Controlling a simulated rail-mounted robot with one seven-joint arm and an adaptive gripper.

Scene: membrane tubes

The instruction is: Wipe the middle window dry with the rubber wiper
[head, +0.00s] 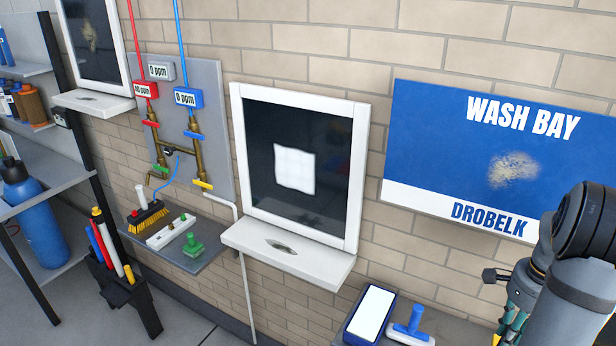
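The middle window (258,190) is a dark pane in a white frame with a white sill (300,262). A white, roughly square patch (294,169) shows on its pane; I cannot tell whether it is foam or something else. A tool with a blue handle and a pale, wide head (410,332), which looks like the rubber wiper, lies on the ledge at the bottom, right of a blue tray. Its lower edge is close to the picture's edge. Part of my arm shows at the lower right; my gripper's fingers are not visible.
The blue tray (349,335) holds a white pad (371,314). Left of the window, a wall shelf (207,258) holds a brush (148,217), a white bar and a green tool. Pipes and valves (160,150) run above it. A blue sign (440,150) with a brownish smudge hangs right.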

